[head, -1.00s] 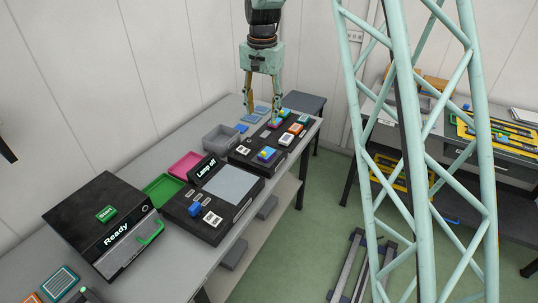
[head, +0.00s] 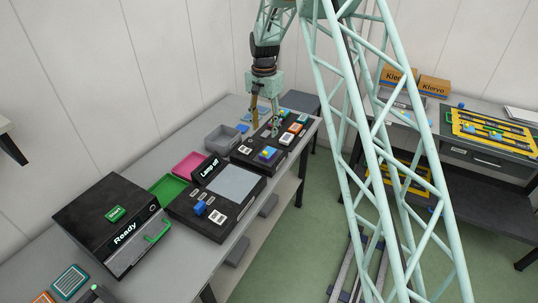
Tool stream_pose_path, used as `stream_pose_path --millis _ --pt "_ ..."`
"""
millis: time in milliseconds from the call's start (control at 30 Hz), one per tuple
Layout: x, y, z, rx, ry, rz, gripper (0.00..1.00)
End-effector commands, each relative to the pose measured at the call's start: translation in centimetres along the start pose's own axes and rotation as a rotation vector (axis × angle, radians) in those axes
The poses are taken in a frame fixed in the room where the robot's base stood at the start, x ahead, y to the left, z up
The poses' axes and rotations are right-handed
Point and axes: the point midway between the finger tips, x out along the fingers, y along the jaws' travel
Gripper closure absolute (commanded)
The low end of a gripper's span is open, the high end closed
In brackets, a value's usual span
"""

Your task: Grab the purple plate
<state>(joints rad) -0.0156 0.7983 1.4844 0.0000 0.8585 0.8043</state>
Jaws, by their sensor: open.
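A purple plate (head: 261,154) with a blue block and a yellow piece on it lies on the near part of the black panel (head: 248,154). A second, similar small plate (head: 266,125), purple with blue and yellow on top, is at the panel's far end, partly hidden by my gripper. My gripper (head: 265,129) points down over that far end, with its fingers apart around the second plate's area. Whether the fingers touch it is too small to tell.
White and orange plates (head: 302,118) lie right of my gripper. A grey bin (head: 222,138) and blue plates (head: 243,128) lie left. Nearer are a lamp panel (head: 228,183), pink tray (head: 188,162), green tray (head: 168,187) and black "Ready" box (head: 108,225). Another bench stands right.

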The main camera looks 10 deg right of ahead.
Motion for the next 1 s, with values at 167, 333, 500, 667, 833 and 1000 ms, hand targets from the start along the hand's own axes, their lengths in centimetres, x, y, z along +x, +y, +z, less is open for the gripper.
stream_pose_path --millis 167,333,500,667,833,1000 --pt "0.0 0.0 0.0 0.0 0.0 0.0 0.55" --pt "0.1 0.0 0.0 0.0 0.0 0.0 0.55" --pt "0.9 0.0 0.0 0.0 -0.001 0.001 0.55" --pt "2.6 0.1 0.1 0.0 -0.002 0.002 0.55" --pt "4.8 0.1 0.1 0.0 -0.002 0.002 0.55" --pt "6.9 0.0 0.0 0.0 -0.001 0.001 0.55"
